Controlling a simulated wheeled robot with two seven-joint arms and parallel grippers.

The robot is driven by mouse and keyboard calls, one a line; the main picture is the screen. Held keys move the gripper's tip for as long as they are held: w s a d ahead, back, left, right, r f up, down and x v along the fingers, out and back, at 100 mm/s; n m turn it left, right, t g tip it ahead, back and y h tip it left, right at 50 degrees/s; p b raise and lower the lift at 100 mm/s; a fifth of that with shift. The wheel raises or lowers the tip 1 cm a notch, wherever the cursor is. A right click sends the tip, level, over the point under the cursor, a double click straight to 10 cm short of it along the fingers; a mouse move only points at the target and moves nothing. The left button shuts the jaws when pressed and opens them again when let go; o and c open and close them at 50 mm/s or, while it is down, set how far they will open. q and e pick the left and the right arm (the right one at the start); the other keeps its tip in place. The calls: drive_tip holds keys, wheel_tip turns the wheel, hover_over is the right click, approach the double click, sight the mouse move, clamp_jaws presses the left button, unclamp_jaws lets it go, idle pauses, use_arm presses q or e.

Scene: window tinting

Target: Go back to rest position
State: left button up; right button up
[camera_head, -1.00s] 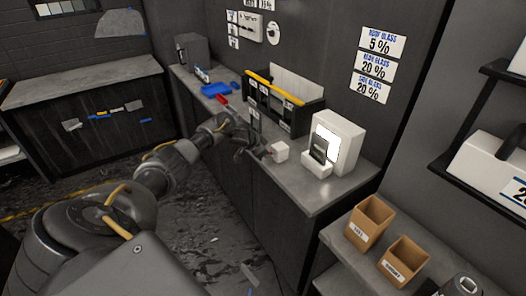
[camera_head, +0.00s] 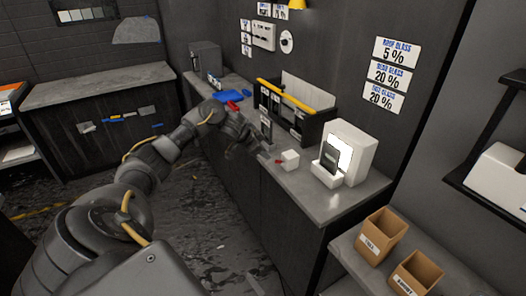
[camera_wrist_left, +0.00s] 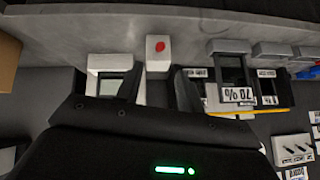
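My right gripper is in neither view.
A white device with a lit panel (camera_head: 361,152) stands on the counter (camera_head: 335,207) right of the cube. A black organizer (camera_head: 310,127) stands behind my gripper. Two brown bins (camera_head: 382,236) (camera_head: 417,273) sit on the lower right shelf. Open floor lies left of the counter.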

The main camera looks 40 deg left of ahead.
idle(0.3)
use_arm(q)
drive_tip(key=s+d+f+n+g+h, duration=0.1)
drive_tip(key=d+f, duration=0.3)
drive_tip(key=f, duration=0.7)
drive_tip(key=s+d+f+h, duration=0.15)
drive_tip(key=d+f, duration=0.25)
drive_tip(key=f, duration=0.7)
drive_tip(key=s+d+f+n+y+b, duration=0.1)
drive_tip(key=s+d+f, duration=0.1)
drive_tip(key=s+f, duration=0.5)
drive_tip(key=s+d+f+b, duration=0.1)
drive_tip(key=s+d+f, duration=0.2)
drive_tip(key=f, duration=0.7)
drive_tip(key=s+d+f+g+y, duration=0.1)
drive_tip(key=s+d+f+g, duration=0.15)
drive_tip(key=s+f, duration=0.65)
drive_tip(key=s+d+f+g, duration=0.1)
drive_tip(key=s+d+f, duration=0.3)
drive_tip(key=s+f, duration=0.55)
drive_tip(key=s+d+f+g+y, duration=0.1)
drive_tip(key=s+d, duration=0.2)
drive_tip(key=s, duration=0.9)
drive_tip(key=s+d+f+g, duration=0.1)
drive_tip(key=s+d+f, duration=0.1)
drive_tip(key=s, duration=0.9)
drive_tip(key=shift+s+d+n+y+b, duration=0.3)
drive_tip(key=shift+s+d+y, duration=0.05)
drive_tip(key=shift+d, duration=0.4)
